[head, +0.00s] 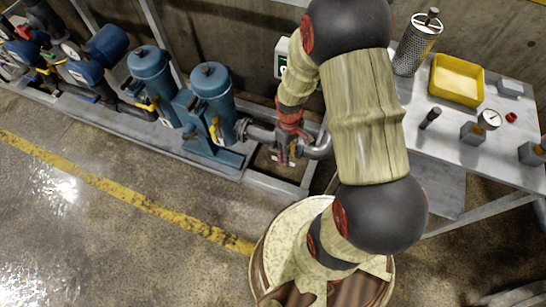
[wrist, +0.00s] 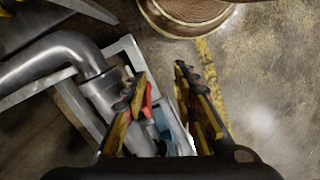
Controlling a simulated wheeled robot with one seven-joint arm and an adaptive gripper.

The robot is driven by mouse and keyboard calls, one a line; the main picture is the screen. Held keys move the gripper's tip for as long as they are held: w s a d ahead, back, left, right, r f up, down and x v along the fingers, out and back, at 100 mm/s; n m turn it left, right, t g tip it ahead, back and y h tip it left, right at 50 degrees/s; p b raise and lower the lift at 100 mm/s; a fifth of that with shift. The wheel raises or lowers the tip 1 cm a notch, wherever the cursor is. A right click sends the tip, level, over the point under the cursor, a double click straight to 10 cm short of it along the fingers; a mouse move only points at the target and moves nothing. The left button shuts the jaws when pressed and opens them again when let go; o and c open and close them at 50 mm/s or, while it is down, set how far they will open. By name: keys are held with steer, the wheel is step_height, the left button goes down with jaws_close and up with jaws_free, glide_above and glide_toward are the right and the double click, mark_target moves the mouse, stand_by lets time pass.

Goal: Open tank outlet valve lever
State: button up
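In the head view my gripper (head: 288,152) hangs at the grey pipe (head: 320,146) to the right of the blue filter housings. A red piece (wrist: 148,97) shows beside the left finger; I cannot tell whether it is a lever or a gripper part. No outlet valve lever is clearly visible between the fingers. A yellow lever (head: 215,131) shows on the right blue housing, left of my gripper. I cannot tell whether the fingers touch anything.
Blue housings (head: 211,92) and pumps (head: 104,45) stand on a grey frame along the wall. A metal table (head: 455,122) with a yellow tray (head: 457,80) and gauge parts is at right. The curved pipe (wrist: 55,55) lies close to my left finger. The floor at left is clear.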

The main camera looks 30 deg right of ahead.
steer(key=w+n, duration=0.1)
steer(key=w+n+t, duration=0.1)
steer(key=w, duration=0.1)
steer(key=w+f+n, duration=0.1)
steer(key=w, duration=0.1)
steer(key=shift+d+t+h, duration=0.1)
steer(key=shift+t+h, duration=0.2)
steer(key=shift+w+d+f+n, duration=0.15)
steer(key=shift+w+n, duration=0.1)
steer(key=shift+n, duration=0.45)
step_height(320, 180, down, 8)
steer(key=b, duration=0.3)
steer(key=shift+r, duration=0.2)
steer(key=shift+c, duration=0.6)
jaws_close()
